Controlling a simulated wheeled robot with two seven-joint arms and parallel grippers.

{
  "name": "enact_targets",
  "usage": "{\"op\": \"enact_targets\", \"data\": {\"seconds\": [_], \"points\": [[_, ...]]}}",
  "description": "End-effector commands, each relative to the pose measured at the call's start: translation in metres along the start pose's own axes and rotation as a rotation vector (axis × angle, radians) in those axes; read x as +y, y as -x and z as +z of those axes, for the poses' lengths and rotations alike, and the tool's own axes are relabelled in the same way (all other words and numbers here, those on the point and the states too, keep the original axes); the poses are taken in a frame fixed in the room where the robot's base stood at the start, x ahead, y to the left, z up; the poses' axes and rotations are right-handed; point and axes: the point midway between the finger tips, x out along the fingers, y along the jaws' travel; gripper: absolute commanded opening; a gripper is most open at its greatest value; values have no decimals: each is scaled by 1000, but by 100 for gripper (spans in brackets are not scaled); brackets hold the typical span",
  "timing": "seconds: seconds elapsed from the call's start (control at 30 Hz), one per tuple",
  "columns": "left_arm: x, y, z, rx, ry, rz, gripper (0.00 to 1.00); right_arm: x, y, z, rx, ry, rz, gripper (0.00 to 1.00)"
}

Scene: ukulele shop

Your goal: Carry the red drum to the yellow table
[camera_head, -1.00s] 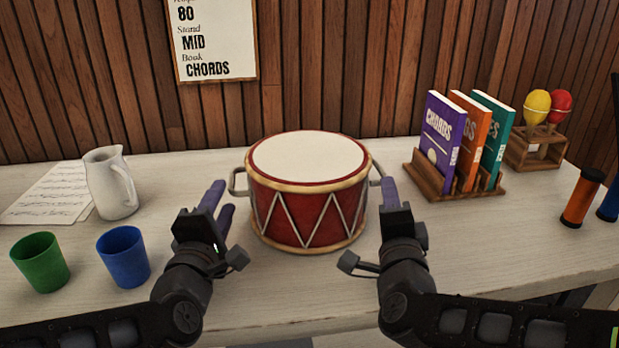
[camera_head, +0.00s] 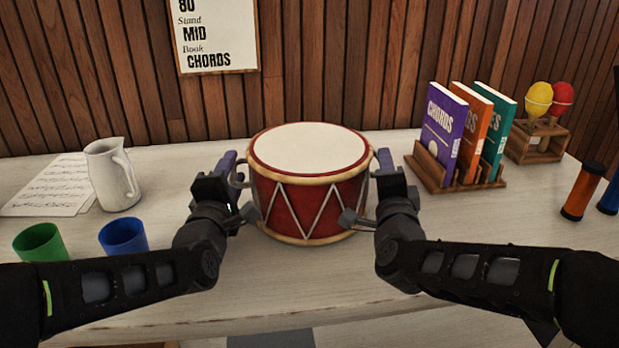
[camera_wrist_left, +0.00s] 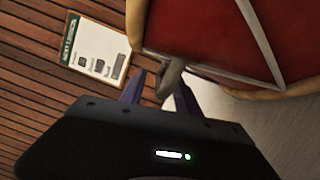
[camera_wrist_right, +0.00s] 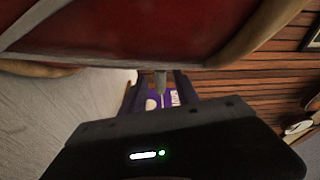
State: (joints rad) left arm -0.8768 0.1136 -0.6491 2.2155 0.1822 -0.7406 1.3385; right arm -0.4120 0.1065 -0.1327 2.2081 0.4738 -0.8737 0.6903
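The red drum (camera_head: 312,205) with a white top and cream rims stands upright on the pale counter. It has a grey metal handle on each side. My left gripper (camera_head: 228,166) is at the drum's left side; in the left wrist view its two purple fingers (camera_wrist_left: 160,92) are apart, with the left handle (camera_wrist_left: 170,78) between them. My right gripper (camera_head: 384,163) is at the right side; in the right wrist view its fingers (camera_wrist_right: 159,88) are apart, with the right handle (camera_wrist_right: 160,82) between them. No yellow table is in view.
On the pale counter (camera_head: 300,285), a green cup (camera_head: 40,243), blue cup (camera_head: 123,236), white pitcher (camera_head: 112,175) and sheet music (camera_head: 50,188) are left. A book rack (camera_head: 428,168) and orange cylinder (camera_head: 581,192) are right. A wooden wall stands behind.

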Motion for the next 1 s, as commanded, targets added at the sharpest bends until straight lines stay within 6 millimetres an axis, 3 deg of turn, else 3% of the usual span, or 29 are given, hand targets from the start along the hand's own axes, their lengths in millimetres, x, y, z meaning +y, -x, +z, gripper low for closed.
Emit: {"op": "enact_targets", "data": {"seconds": [0.33, 0.77, 1.0], "points": [[0, -4, 0, 0, 0, 1, 37, 0, -4, 0, 1, 0, 0, 36], [0, -4, 0, 0, 0, 1, 2, 0, -4, 0, 0, 0, 1, 1], [0, -4, 0, 0, 0, 2, 0, 2, -3, 0, 0, 1, 3, 0]]}}
